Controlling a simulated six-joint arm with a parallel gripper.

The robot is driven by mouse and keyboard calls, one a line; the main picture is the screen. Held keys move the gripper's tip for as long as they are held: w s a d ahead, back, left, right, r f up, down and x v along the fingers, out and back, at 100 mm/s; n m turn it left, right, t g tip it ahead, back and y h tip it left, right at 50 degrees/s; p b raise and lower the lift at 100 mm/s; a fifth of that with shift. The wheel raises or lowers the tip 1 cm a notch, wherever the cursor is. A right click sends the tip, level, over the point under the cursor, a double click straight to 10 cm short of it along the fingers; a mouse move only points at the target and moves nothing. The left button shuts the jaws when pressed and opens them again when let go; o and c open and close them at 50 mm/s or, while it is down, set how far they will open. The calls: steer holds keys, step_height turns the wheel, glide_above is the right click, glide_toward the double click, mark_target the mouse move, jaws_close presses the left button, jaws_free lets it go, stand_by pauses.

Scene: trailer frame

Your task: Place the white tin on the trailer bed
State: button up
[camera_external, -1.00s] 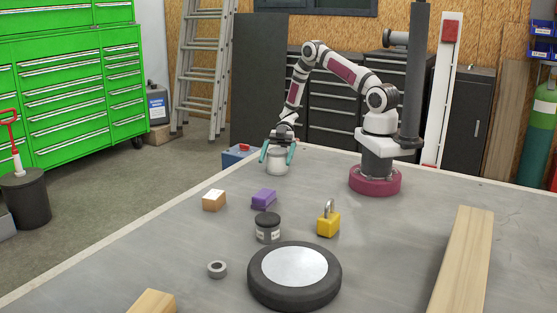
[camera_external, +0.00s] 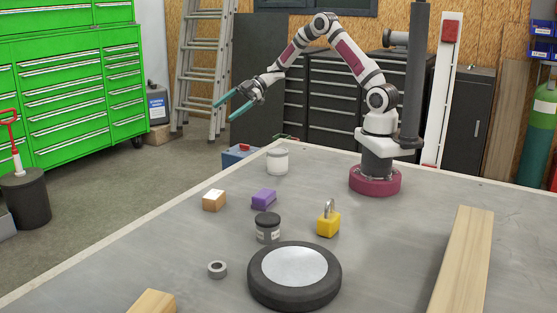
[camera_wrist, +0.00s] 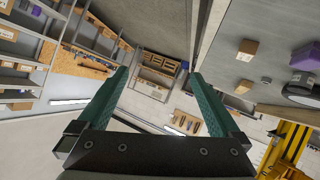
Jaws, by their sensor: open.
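The white tin (camera_external: 277,162) stands upright on the grey trailer bed (camera_external: 185,250) near its far edge, in the external view. Nothing touches it. My gripper (camera_external: 228,105) is raised well above the bed, up and to the left of the tin, with its green fingers spread and empty. In the wrist view my gripper (camera_wrist: 160,75) is also open, with nothing between the fingers. I cannot make out the white tin for certain in the wrist view.
On the bed lie a brown box (camera_external: 213,201), a purple block (camera_external: 264,199), a dark-lidded jar (camera_external: 268,229), a yellow padlock (camera_external: 328,222), a grey ring (camera_external: 217,269), a large black wheel (camera_external: 294,276) and a wooden plank (camera_external: 463,260).

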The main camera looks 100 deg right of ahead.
steer(key=w+a+r+m+h, duration=0.3)
steer(key=r+m+h, duration=0.4)
steer(key=r+h, duration=0.25)
steer(key=s+a+f+m+g+y, duration=0.3)
steer(key=s+a+g, duration=0.3)
steer(key=s+a, duration=0.8)
steer(key=s+a+f+m+g+y, duration=0.2)
steer(key=s+a+g, duration=0.4)
steer(key=s+a, duration=0.9)
steer(key=s+m+y, duration=0.1)
steer(key=s+y, duration=0.1)
steer(key=s, duration=0.2)
steer(key=shift+a+f, duration=0.25)
steer(key=shift+f, duration=0.15)
